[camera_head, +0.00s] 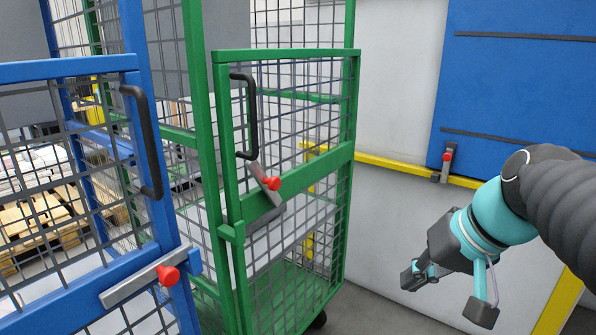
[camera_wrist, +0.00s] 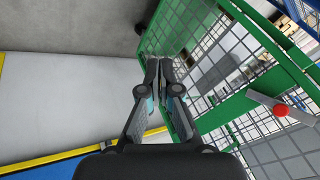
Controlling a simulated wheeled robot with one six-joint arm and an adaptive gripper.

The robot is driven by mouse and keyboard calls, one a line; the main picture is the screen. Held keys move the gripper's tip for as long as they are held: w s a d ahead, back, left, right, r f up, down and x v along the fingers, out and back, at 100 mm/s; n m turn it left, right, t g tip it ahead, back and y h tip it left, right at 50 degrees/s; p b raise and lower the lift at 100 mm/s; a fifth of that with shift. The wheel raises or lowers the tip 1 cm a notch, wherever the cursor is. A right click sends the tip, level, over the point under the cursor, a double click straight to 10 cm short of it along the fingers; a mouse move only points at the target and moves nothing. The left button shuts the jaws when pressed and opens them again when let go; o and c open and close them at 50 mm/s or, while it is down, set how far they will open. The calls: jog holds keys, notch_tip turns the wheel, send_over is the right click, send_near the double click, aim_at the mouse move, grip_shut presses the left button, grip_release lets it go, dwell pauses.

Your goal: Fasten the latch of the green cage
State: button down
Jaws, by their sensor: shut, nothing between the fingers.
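The green cage (camera_head: 250,200) stands in the middle of the head view. Its latch (camera_head: 264,184) is a grey bar with a red knob, tilted down to the right on the door near the left post, below a black handle (camera_head: 250,115). The bar does not reach across the post. In the wrist view the latch's red knob (camera_wrist: 281,110) shows at the right. My gripper (camera_head: 410,280) is to the right of the cage and apart from it, low in front of the pale wall. In the wrist view my gripper (camera_wrist: 161,68) is shut and empty, its fingertips together.
A blue cage (camera_head: 165,215) stands close on the left, with its own red-knobbed latch (camera_head: 140,282) lying nearly level. A blue panel (camera_head: 515,85) with a latch is on the right. Grey floor is free between the green cage and my arm.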

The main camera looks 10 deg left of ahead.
jog(key=w+a+r+n+g+y, duration=0.2)
jog(key=w+a+r+n+y, duration=0.1)
jog(key=w+r, duration=0.4)
jog(key=w+a+r+n+g+y, duration=0.2)
jog(key=w+a+r+n+y, duration=0.2)
jog(key=w+a+r+y, duration=0.2)
notch_tip(320, 180, up, 3)
jog(key=shift+w+a+r+g+b, duration=0.2)
jog(key=shift+w+a+g+b, duration=0.2)
jog(key=shift+w+a, duration=0.6)
jog(key=shift+w+d, duration=0.15)
jog(key=shift+w, duration=0.05)
send_near(271, 186)
jog(key=w+a, duration=0.4)
jog(key=shift+s+a+f+b, duration=0.55)
jog(key=shift+s+a+f, duration=0.25)
jog(key=shift+s, duration=0.2)
